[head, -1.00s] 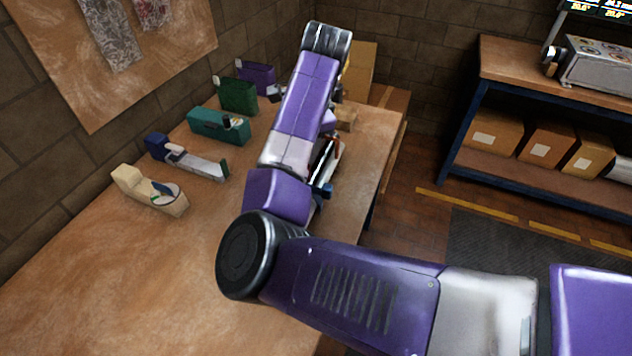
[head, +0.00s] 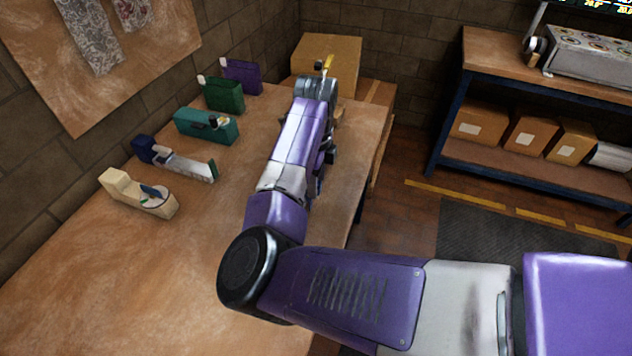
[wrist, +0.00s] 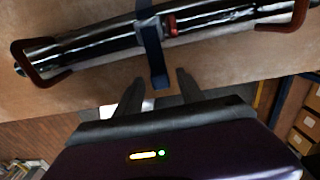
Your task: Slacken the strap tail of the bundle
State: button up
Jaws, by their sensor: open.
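The bundle (wrist: 102,44) shows in the wrist view as a long, shiny dark roll with a dark red handle-like piece near each end. A dark blue strap (wrist: 152,40) goes around its middle, with a red piece beside it on the bundle. The strap tail (wrist: 159,76) hangs from the bundle toward my gripper. My gripper (wrist: 158,80) is open, its two dark fingers on either side of the tail's end. I cannot tell whether the tail lies between them in depth. In the head view my arm hides the bundle.
A teal case (head: 206,126), a green case (head: 223,95), a purple case (head: 242,77), a blue-and-grey tool (head: 178,162) and a cream block (head: 140,192) line the table's left side. A cardboard box (head: 335,60) stands behind. The near table (head: 150,290) is clear.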

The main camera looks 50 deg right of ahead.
jog(key=shift+f, duration=0.75)
grip_shut()
dwell(0.9)
